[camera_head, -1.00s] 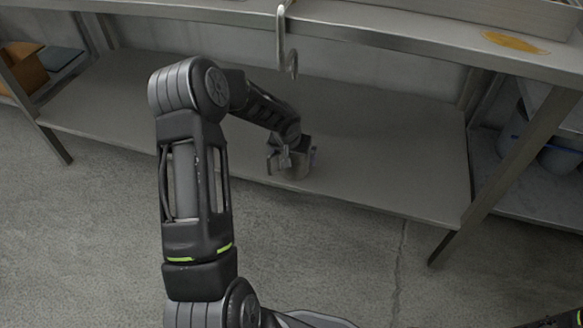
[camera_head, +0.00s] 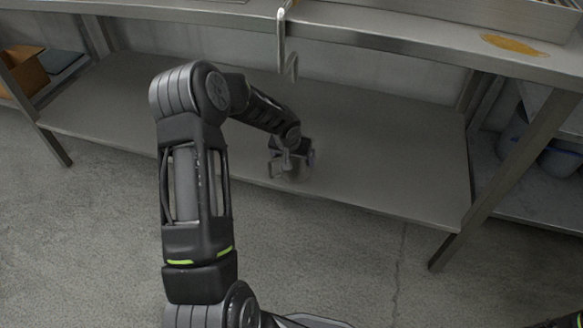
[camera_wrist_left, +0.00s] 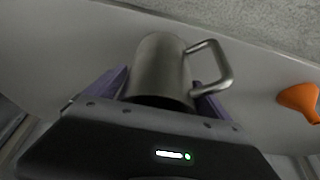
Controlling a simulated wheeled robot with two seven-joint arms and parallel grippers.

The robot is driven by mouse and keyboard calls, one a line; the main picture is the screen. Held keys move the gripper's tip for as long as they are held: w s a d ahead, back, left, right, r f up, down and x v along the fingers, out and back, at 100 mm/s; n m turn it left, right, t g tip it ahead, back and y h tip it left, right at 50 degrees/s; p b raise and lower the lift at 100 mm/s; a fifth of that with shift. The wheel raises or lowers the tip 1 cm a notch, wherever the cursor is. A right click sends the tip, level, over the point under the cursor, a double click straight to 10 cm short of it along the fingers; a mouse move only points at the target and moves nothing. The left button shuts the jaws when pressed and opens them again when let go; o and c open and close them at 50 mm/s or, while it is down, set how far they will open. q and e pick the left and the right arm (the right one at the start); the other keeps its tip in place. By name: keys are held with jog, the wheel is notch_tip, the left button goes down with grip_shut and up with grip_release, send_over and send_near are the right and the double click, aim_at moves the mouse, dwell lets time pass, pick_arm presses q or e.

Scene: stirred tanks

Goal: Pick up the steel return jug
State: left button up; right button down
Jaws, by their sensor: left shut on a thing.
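The steel return jug (camera_wrist_left: 158,68) is a plain grey metal cylinder with a looped handle (camera_wrist_left: 222,68) on its right side in the left wrist view. My left gripper (camera_wrist_left: 160,92) is shut on it, with one purple-lined finger on each side of its body. In the head view my left gripper (camera_head: 291,164) is over the lower shelf near its front edge. The jug (camera_head: 296,174) shows there only as a small grey shape between the fingers. I cannot tell whether its base touches the shelf. My right gripper is not in view.
The lower steel shelf (camera_head: 380,160) is mostly bare around the gripper. An orange funnel-like thing (camera_wrist_left: 300,100) lies to the right in the wrist view. The upper counter (camera_head: 400,35) overhangs, with a hooked pipe (camera_head: 282,40) at its front. A table leg (camera_head: 500,190) stands at right.

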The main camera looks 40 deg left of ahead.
pick_arm(q)
jog(key=c, duration=1.1)
jog(key=shift+r, duration=0.1)
jog(key=shift+s+d+r+b, duration=0.55)
jog(key=shift+s+d, duration=0.45)
jog(key=shift+s, duration=1.85)
jog(key=shift+s+d+r+b, duration=0.6)
jog(key=shift+s+d, duration=0.35)
jog(key=shift+s, duration=1.85)
jog(key=shift+s+d+r+b, duration=0.55)
jog(key=shift+s+d, duration=0.45)
jog(key=shift+s, duration=1.85)
